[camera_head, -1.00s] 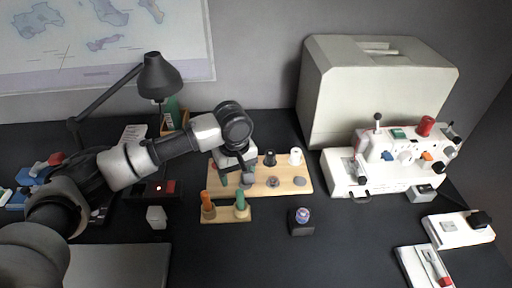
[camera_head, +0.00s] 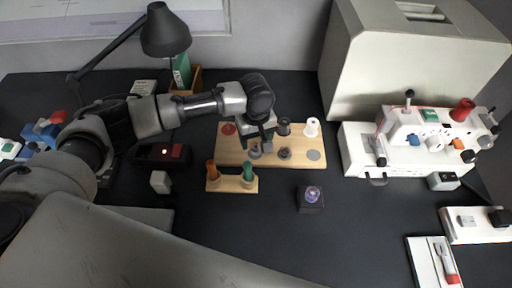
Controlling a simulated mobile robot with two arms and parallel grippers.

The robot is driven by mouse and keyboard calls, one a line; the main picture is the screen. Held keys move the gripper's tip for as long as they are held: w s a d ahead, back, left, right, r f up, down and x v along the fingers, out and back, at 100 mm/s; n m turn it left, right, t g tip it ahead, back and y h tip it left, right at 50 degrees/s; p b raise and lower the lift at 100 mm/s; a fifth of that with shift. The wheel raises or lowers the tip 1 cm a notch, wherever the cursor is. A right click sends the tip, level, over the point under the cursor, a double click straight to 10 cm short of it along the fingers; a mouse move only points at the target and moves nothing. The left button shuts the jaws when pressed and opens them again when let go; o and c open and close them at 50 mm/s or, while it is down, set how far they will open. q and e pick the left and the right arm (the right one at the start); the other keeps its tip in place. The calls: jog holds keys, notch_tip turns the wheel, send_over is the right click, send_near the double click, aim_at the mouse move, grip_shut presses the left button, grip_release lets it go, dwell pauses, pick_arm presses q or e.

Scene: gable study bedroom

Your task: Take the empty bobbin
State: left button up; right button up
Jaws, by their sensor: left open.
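A light wooden board (camera_head: 230,154) lies on the dark desk and carries small spools and round pads. A grey bobbin-like piece (camera_head: 255,152) stands on it close by my left gripper's fingers. A darker grey one (camera_head: 285,154) is just right of it. I cannot tell for sure which is the empty bobbin. My left gripper (camera_head: 259,142) is open, pointing down over the board, and its wrist hides part of the board's back. Whether a finger touches the grey piece is unclear. My right gripper is out of view.
A black spool (camera_head: 284,127) and a white spool (camera_head: 312,127) stand at the board's back. A small stand (camera_head: 231,185) with orange and green spools is in front. A dark block (camera_head: 310,200) is right of that. A white machine (camera_head: 412,150) stands at right.

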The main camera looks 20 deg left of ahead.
aim_at(256, 145)
pick_arm(q)
jog(key=shift+f, duration=1.55)
jog(key=shift+s, duration=0.1)
jog(key=shift+c, duration=0.4)
jog(key=c, duration=0.9)
jog(key=shift+r, duration=0.15)
